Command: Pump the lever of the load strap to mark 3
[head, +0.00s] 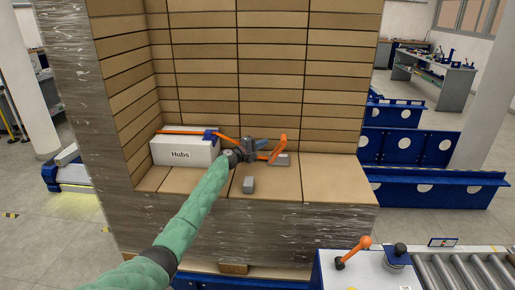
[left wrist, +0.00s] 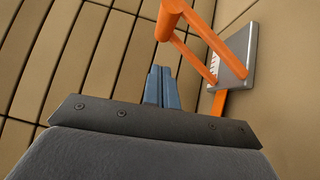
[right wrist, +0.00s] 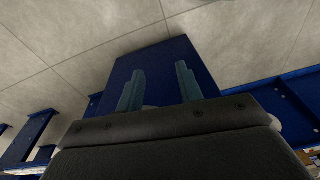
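The orange lever (head: 279,147) of the load strap stands up from a grey ratchet plate (head: 282,160) on the carton ledge. In the left wrist view the lever (left wrist: 190,40) fills the top, and the plate (left wrist: 238,58) carries a white scale with red marks, too small to read. The orange strap (head: 182,132) runs over the white Hubs box. My left gripper (head: 262,144) is just left of the lever; its blue fingers (left wrist: 162,87) are together with nothing visible between them. Whether they touch the lever I cannot tell. My right gripper (right wrist: 160,88) is open and empty, over a blue surface.
The Hubs box (head: 184,150) sits on the ledge at left. A small grey block (head: 249,184) lies on the ledge's front. Stacked cartons (head: 270,60) wall the back. A white console (head: 365,272) with an orange-knobbed stick and a roller conveyor (head: 465,270) stand at front right.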

